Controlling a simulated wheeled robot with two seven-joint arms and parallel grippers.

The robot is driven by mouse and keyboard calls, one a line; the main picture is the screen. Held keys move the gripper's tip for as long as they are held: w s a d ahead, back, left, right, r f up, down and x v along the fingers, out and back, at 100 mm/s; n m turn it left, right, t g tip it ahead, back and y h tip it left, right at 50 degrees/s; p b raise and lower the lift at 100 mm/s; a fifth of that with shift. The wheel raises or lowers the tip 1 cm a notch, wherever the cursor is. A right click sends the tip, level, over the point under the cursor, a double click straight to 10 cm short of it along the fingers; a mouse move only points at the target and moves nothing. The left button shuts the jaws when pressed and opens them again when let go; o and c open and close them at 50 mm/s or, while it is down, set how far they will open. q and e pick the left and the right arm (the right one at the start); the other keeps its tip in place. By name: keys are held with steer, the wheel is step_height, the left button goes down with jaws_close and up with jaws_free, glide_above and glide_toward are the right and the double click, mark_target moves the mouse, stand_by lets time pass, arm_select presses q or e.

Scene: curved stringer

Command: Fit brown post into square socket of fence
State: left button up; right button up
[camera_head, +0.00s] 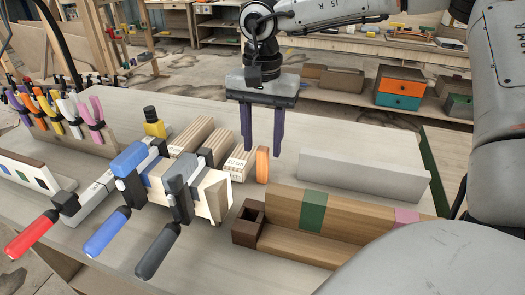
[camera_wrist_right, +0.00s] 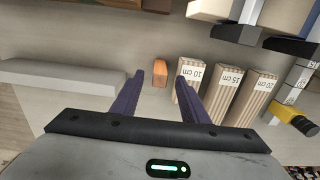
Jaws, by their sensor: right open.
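A short orange-brown piece (camera_head: 262,164), the likeliest brown post, stands on the table beside the striped blocks. In the right wrist view it (camera_wrist_right: 160,76) shows between and beyond my fingertips. My right gripper (camera_head: 263,150) is open and empty above the table, its purple fingers pointing down, just behind and above that piece. The wooden fence (camera_head: 330,215), with green and pink bands, lies at the front right. A dark brown square socket (camera_head: 247,225) opens upward at its left end and looks empty. My left gripper is not in view.
Striped length blocks (camera_head: 241,163) stand just left of the orange-brown piece. Clamps with blue and dark handles (camera_head: 158,250) crowd the left front. A long grey block (camera_head: 365,176) lies behind the fence. Bare table (camera_head: 285,172) shows between the piece and the grey block.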

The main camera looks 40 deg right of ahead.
mark_target(263, 166)
steer(key=shift+f, duration=1.45)
jaws_close()
steer(key=shift+r, duration=0.1)
